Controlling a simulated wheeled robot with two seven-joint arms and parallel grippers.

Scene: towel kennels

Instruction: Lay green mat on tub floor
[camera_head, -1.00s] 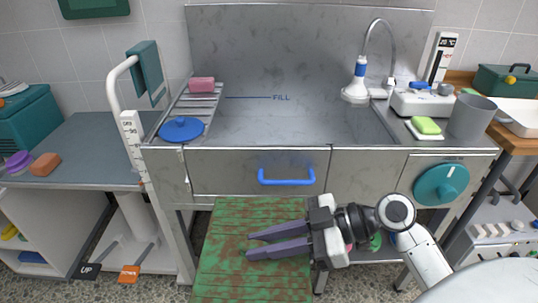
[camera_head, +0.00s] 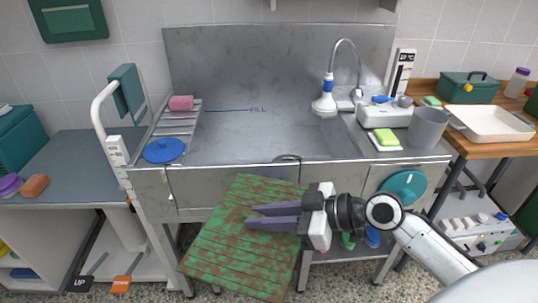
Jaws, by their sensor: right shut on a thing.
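The green mat (camera_head: 235,235), ribbed and stained brown, hangs in front of the steel tub (camera_head: 235,135), tilted with its top edge near the tub's front wall. My right gripper (camera_head: 249,217) has its two purple fingers across the mat's right side and is shut on it. The tub floor (camera_head: 270,128) is visible and bare in the middle. The mat covers part of the tub's front panel. My left gripper does not show.
A blue round lid (camera_head: 164,150) and a pink sponge (camera_head: 180,103) sit at the tub's left rack. A shower head (camera_head: 324,105) stands at the back right. Green soap (camera_head: 384,137) and a grey bucket (camera_head: 428,128) are on the right ledge. A white rail (camera_head: 104,125) rises at left.

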